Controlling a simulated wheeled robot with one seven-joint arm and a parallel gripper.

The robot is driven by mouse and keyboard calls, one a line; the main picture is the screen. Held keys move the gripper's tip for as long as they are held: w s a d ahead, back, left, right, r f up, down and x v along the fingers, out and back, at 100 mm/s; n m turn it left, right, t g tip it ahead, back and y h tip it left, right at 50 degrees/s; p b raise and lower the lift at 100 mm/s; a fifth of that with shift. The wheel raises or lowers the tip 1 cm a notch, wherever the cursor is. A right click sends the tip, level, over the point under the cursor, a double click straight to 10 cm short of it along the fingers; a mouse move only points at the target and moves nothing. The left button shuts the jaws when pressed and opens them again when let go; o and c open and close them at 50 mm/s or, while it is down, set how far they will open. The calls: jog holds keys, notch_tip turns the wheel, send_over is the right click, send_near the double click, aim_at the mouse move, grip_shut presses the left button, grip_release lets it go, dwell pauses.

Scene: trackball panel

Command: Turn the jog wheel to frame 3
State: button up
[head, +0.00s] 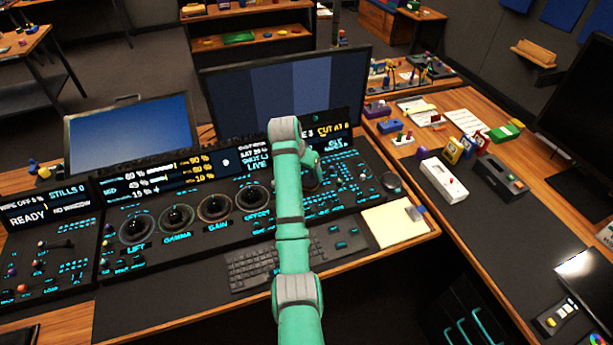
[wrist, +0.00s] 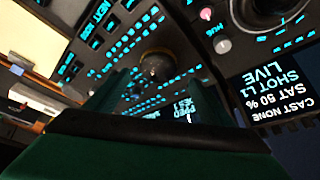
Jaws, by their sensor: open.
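My gripper (wrist: 163,78) is open, its two dark green fingers spread above the control panel in the wrist view. A round dark knob with a lighter top (wrist: 158,66), which looks like the jog wheel, shows between and beyond the fingers. I cannot tell whether they touch it. In the head view my green arm reaches over the panel, and my gripper (head: 311,178) is mostly hidden behind it at the right section. The panel display (head: 330,131) shows a partly covered line ending in "E 3", then "CUT AT 6". A small lit readout (wrist: 186,107) is partly covered by my gripper.
Several trackballs, including Gain (head: 214,208), lie left of my arm. A keyboard (head: 250,268) lies in front of the panel, and a notepad (head: 395,222) to its right. A large monitor (head: 285,90) stands behind. Another round control (head: 391,181) is at the panel's right end.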

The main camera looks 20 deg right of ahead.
jog(key=shift+v, duration=2.7)
jog(key=shift+s+d, duration=0.1)
